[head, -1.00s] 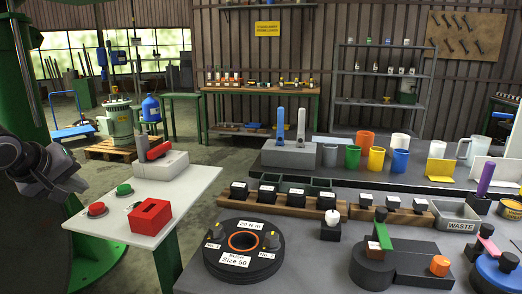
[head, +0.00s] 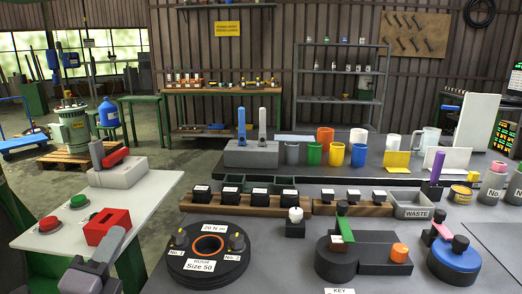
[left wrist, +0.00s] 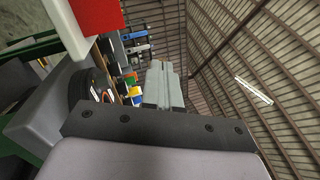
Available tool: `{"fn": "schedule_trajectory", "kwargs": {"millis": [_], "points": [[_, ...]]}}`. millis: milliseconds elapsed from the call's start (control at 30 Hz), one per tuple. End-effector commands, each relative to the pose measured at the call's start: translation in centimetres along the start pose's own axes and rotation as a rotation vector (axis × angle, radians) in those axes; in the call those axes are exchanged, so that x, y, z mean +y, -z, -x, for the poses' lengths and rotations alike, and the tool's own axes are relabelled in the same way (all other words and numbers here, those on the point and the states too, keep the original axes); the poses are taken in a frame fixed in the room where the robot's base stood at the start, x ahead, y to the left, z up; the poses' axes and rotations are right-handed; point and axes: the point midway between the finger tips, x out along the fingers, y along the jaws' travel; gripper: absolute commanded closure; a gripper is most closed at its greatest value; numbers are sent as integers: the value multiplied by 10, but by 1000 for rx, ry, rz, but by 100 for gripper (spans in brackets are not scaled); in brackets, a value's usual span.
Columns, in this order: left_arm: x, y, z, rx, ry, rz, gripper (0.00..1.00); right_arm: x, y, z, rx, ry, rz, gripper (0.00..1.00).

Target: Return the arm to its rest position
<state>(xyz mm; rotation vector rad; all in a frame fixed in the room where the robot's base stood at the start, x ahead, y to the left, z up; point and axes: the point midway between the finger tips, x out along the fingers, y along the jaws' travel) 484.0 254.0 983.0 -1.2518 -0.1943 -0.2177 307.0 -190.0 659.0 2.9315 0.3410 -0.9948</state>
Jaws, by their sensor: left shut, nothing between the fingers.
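My left gripper (head: 112,243) shows at the lower left of the head view, grey, with its fingers together and nothing between them. It points up and to the right, in front of the white side table's right edge and below the red box. In the left wrist view the closed fingers (left wrist: 163,85) point up, towards the wall and roof. My right gripper is not in view.
The white side table (head: 150,194) carries a red box (head: 108,226), red and green buttons and a grey block with a red lever.

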Motion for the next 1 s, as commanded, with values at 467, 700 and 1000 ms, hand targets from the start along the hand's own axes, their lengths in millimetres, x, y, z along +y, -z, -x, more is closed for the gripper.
{"fn": "schedule_trajectory", "kwargs": {"millis": [467, 700, 1000], "points": [[161, 47, 196, -604, -1008, 1130, 100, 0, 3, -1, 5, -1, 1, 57], [167, 81, 277, -836, -1326, 1334, 100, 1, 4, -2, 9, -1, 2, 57], [169, 99, 288, -858, -1372, 1440, 100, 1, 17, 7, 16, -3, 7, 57]]}}
